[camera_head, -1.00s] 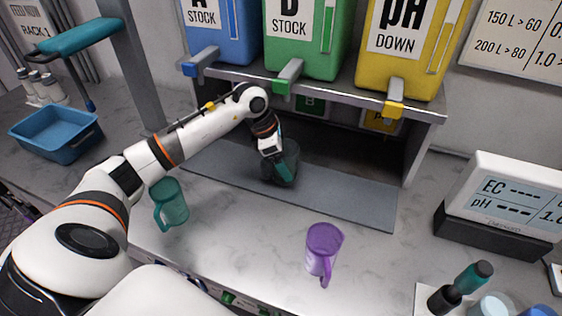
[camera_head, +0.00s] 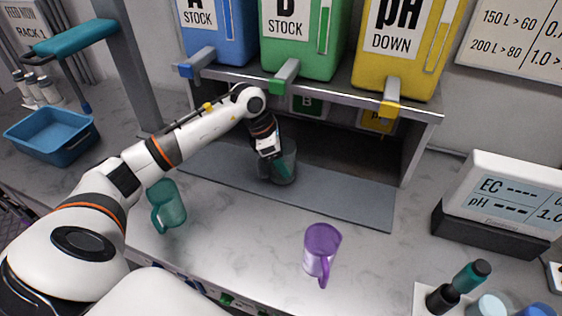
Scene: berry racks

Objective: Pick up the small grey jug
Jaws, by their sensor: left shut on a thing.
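The small grey jug (camera_head: 287,163) stands on the grey mat (camera_head: 345,203) below the dispenser shelf, partly hidden behind my left gripper. My left gripper (camera_head: 277,170) reaches down to it from the left and is shut on the jug at its near left side. The fingertips are dark and hard to make out against the jug. The jug looks upright, and I cannot tell whether it is clear of the mat. My right gripper is not in view.
Blue (camera_head: 222,32), green (camera_head: 300,38) and yellow (camera_head: 401,50) stock containers sit on the shelf above. A meter (camera_head: 503,205) stands at the right, a blue basin (camera_head: 50,135) at the left.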

